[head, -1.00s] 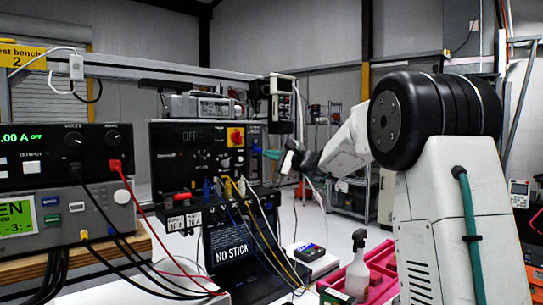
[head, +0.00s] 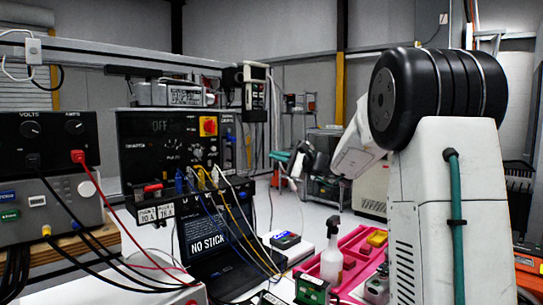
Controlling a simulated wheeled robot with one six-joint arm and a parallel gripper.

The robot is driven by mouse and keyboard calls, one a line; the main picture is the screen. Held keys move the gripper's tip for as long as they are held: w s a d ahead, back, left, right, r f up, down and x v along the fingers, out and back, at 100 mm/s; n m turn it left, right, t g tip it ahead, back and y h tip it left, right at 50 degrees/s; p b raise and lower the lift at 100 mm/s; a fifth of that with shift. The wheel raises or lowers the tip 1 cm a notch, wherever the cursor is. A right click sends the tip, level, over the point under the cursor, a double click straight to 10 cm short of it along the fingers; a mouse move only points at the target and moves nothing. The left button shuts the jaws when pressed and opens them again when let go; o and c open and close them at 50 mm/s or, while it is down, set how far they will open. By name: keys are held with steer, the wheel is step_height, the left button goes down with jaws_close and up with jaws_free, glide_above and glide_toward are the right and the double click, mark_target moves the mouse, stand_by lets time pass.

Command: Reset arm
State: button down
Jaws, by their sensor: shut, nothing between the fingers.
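My arm stands at the right of the head view, a white column with a large black shoulder joint. Its forearm reaches left and away from the camera. My gripper (head: 283,156) is at the far end, small and partly hidden behind the black wrist. A teal part shows at its tip. The gripper is shut and holds nothing. It hangs in the air to the right of the black test unit (head: 150,143), apart from it.
Cables run from the test unit and the power supply (head: 50,130) across a black laptop (head: 205,243). A pink tray (head: 348,246) and a spray bottle (head: 331,258) stand near my arm's base. A shelf rack (head: 325,150) stands behind. The air above the tray is clear.

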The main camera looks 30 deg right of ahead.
stand_by(0.5)
steer(key=s+a+f+n+g, duration=0.8)
steer(key=s+a+f+g, duration=0.5)
steer(key=s+a, duration=0.4)
steer(key=s+a+f+n+g+h, duration=0.1)
steer(key=s+f+n+h, duration=0.1)
steer(key=s, duration=0.6)
steer(key=s+a+f+n+g+h, duration=0.1)
steer(key=s+a+f+n+h, duration=0.1)
steer(key=s+n, duration=0.3)
steer(key=s+a+f+n+g+h, duration=0.1)
steer(key=s+a+f+n+h, duration=0.1)
steer(key=s, duration=1.1)
steer(key=shift+a+f+n+h, duration=0.25)
steer(key=shift+f+n+h, duration=0.1)
steer(key=shift+n+h, duration=0.45)
